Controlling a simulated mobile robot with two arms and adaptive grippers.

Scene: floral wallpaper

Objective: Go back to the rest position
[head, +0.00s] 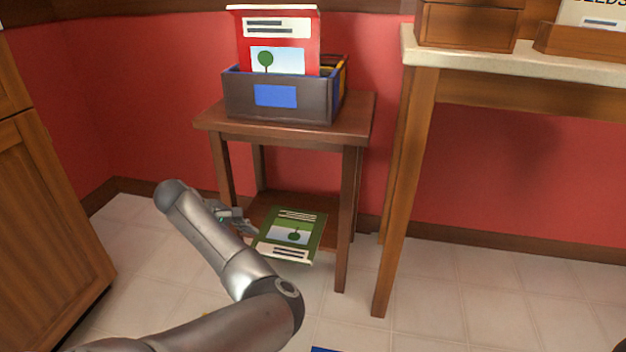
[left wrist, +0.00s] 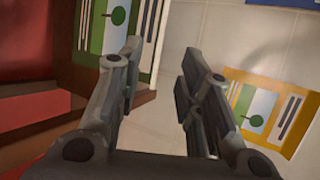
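My left gripper (head: 240,222) is low beside the small side table, close to the left edge of a green picture packet (head: 290,236). The left wrist view shows its two fingers (left wrist: 160,58) apart with only floor between them, so it is open and empty. The green packet rests on the table's lower shelf and sticks out over its front edge; it also shows in the left wrist view (left wrist: 92,30), behind the left finger. Whether the finger touches it I cannot tell. My right gripper is not in view.
The side table (head: 210,122) carries a dark box (head: 238,103) with a red packet (head: 311,40) standing in it. A yellow packet (left wrist: 237,76) lies on the floor. A wooden cabinet (head: 50,210) is at left, a taller table (head: 392,220) at right. Floor between is mostly clear.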

